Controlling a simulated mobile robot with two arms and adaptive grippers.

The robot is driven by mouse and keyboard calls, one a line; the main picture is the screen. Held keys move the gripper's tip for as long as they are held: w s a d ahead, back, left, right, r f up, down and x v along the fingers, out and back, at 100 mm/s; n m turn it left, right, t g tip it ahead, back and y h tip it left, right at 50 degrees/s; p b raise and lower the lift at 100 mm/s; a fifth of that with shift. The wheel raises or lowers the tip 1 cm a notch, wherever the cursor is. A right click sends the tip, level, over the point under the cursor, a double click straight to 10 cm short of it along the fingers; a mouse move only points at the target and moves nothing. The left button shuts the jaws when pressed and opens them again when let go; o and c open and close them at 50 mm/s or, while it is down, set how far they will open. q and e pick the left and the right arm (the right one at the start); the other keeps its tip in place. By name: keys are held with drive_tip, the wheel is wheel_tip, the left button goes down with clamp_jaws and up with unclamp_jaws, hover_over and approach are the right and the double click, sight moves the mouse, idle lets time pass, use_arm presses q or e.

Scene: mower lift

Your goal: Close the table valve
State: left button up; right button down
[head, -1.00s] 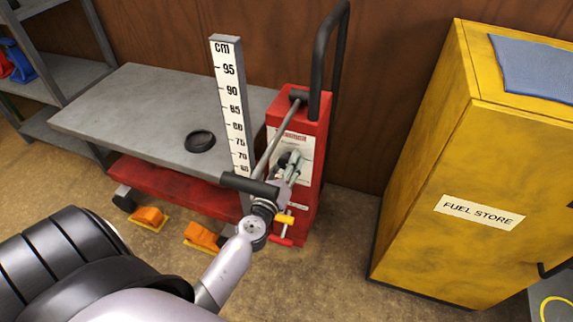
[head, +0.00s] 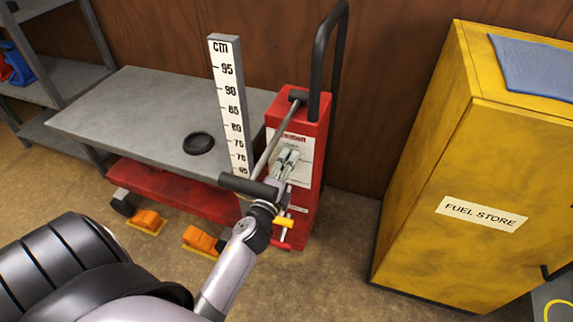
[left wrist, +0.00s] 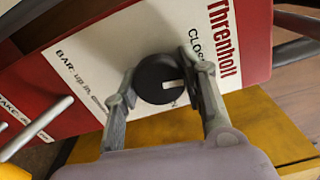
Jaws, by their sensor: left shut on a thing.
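The table valve is a round black knob (left wrist: 163,80) with a white mark on its face, on the white label of the red pump housing (head: 285,95). In the left wrist view the mark lies roughly level, and the word CLOSE, partly covered, is printed up and right of the knob. My left gripper (head: 288,157) is at the label in the head view. Its two fingers (left wrist: 160,76) are shut on opposite sides of the knob. In the head view the fingers hide the knob. My right gripper is not in view.
A pump bar with a black grip (head: 248,187) slants close beside my left wrist. A height scale (head: 230,100) stands beside the grey lift table (head: 120,110), which carries a black ring (head: 198,143). Orange chocks (head: 147,221) lie below. A yellow fuel cabinet (head: 440,170) stands right.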

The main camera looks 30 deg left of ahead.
use_arm(q)
drive_tip(key=shift+n, duration=0.9)
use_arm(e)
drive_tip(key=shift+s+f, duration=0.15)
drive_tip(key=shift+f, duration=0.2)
use_arm(q)
drive_tip(key=o, duration=1.1)
drive_tip(key=shift+o, duration=0.2)
